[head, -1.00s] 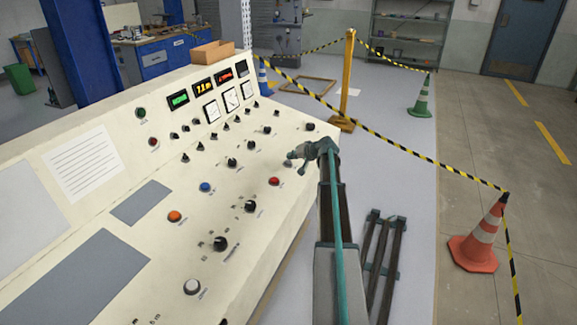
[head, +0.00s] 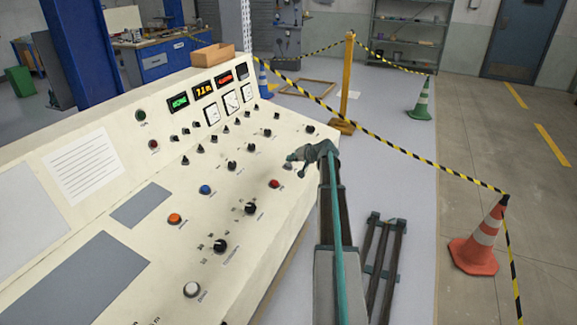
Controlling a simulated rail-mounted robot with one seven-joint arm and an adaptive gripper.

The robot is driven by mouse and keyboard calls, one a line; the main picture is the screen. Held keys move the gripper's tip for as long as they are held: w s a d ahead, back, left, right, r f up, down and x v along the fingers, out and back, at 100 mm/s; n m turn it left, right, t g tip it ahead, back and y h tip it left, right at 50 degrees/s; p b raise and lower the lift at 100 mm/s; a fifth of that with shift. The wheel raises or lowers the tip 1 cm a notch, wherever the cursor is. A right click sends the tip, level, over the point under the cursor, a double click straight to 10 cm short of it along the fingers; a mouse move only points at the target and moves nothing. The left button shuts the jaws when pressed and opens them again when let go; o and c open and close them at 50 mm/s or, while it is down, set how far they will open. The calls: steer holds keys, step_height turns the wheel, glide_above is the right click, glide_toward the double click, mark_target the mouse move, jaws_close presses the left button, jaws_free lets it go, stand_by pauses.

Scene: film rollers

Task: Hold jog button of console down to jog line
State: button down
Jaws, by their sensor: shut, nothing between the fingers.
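The console (head: 120,215) is a cream sloping panel filling the left and middle of the head view. Its front part carries a white button (head: 191,290), an orange button (head: 175,219), a blue button (head: 204,189) and a red button (head: 275,183). Their labels are too small to read, so I cannot tell which one is the jog button. My gripper (head: 290,161) is shut and empty at the console's right end, up and to the right of the red button. I cannot tell whether its tips touch the panel.
Black knobs (head: 220,246) stick up from the panel. Lit displays (head: 204,89) and dials stand at its back. A cardboard box (head: 212,54) sits behind them. A yellow post (head: 347,80) with striped tape and an orange cone (head: 478,240) stand to the right.

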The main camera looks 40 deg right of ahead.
steer(key=shift+f, duration=0.2)
stand_by(0.3)
steer(key=shift+w+f+b, duration=0.1)
steer(key=shift+f+b, duration=0.15)
steer(key=shift+b, duration=0.35)
steer(key=shift+a+f+b, duration=0.1)
steer(key=shift+f+b, duration=0.35)
stand_by(0.5)
stand_by(1.6)
steer(key=shift+r, duration=0.9)
steer(key=r, duration=0.3)
steer(key=s+r+p, duration=0.1)
steer(key=r, duration=0.1)
steer(key=shift+s+d, duration=0.1)
steer(key=shift+d, duration=0.3)
steer(key=shift+f, duration=0.1)
